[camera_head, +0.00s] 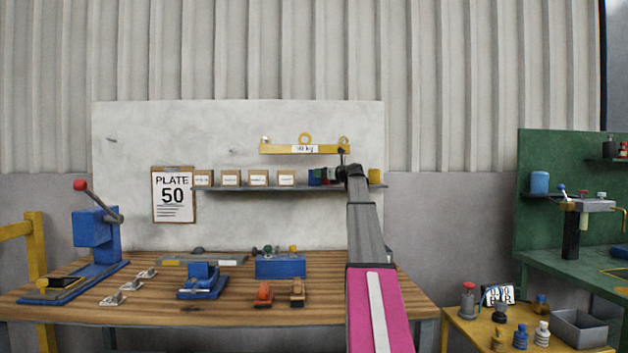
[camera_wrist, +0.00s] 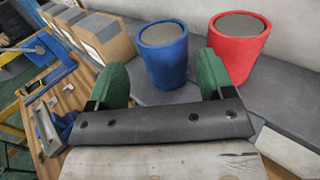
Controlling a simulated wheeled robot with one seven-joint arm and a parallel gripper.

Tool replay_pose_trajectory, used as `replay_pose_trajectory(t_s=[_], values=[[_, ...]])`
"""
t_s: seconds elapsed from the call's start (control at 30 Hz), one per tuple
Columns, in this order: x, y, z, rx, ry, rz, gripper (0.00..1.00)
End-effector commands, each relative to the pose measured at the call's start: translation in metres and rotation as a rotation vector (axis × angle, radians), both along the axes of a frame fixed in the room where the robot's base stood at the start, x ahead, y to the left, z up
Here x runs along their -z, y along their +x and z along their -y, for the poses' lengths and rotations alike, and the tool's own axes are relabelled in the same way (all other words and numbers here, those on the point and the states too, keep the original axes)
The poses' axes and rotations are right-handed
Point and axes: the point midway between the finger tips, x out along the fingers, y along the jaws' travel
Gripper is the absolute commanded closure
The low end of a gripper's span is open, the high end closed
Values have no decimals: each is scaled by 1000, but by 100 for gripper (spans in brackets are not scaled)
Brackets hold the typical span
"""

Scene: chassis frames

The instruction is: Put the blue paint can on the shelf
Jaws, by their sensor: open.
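A blue paint can (camera_wrist: 163,58) stands upright on the grey shelf (camera_wrist: 285,95) in the wrist view, with a red can (camera_wrist: 238,48) to its right. My gripper (camera_wrist: 162,82) is open, its two green fingers apart. The blue can shows in the gap between the fingers; I cannot tell whether it is between the tips or just beyond them. The fingers do not look closed on anything. In the head view, the shelf (camera_head: 250,189) runs along the pale wall board, and the blue can (camera_head: 314,177) shows small beside the end of my arm.
Several cardboard boxes (camera_head: 230,178) stand left of the cans on the shelf. A yellow can (camera_head: 375,176) stands at its right end. A yellow lifting beam (camera_head: 300,149) hangs above. The wooden workbench (camera_head: 225,317) below holds tools. Another blue container (camera_head: 540,182) sits at far right.

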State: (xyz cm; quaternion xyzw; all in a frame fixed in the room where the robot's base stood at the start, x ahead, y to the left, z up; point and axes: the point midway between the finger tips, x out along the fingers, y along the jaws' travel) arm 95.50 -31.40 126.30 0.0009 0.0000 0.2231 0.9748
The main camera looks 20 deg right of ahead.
Motion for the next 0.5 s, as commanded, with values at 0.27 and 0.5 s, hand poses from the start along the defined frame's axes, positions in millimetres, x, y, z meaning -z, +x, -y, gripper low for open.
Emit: replay_pose_trajectory(t_s=[0.27,0.5], values=[[-2,20,-7,1,-1,0,25],[-4,51,-20,0,-1,0,25]])
